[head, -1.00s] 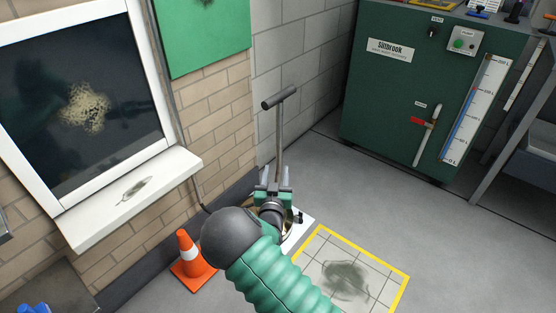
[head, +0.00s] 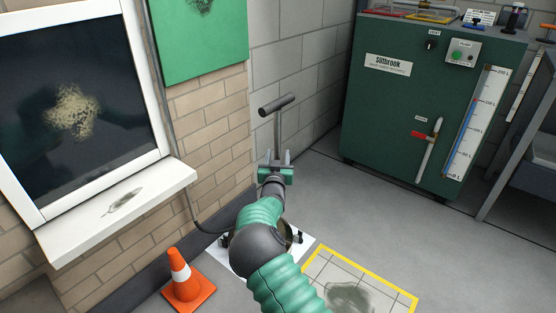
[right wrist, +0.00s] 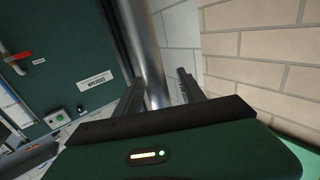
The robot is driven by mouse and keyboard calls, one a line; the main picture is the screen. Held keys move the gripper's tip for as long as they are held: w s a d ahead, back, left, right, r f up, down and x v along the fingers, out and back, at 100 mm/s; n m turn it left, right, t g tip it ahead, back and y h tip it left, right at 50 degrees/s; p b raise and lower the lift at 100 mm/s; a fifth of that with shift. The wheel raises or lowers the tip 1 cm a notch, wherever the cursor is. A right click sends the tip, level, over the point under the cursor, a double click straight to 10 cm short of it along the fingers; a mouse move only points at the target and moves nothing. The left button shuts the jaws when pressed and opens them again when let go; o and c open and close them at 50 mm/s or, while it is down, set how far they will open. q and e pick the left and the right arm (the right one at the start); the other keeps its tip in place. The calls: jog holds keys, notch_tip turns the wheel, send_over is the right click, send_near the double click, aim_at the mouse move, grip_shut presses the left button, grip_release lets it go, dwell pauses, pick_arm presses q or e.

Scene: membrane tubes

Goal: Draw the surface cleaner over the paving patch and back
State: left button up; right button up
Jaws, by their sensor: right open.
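The surface cleaner shows in the head view as a grey pole (head: 278,132) with a dark T-handle (head: 276,105), upright near the wall corner. Its base is mostly hidden behind my arm. My right gripper (head: 275,156) is open at the pole, below the T-handle. In the right wrist view the pole (right wrist: 150,55) stands between the two open fingers (right wrist: 158,88); I cannot tell whether they touch it. The paving patch (head: 322,267) is a pale tiled square with a yellow border and a dark green stain, cut off at the bottom of the head view. My left gripper is not in view.
An orange cone (head: 187,282) stands left of my arm by the brick wall. A white board (head: 222,259) lies partly under my arm. A window with a white sill (head: 120,210) is at the left. A green cabinet (head: 390,110) stands at the back right. Grey floor lies clear before it.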

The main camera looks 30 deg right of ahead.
grip_shut()
dwell(1.4)
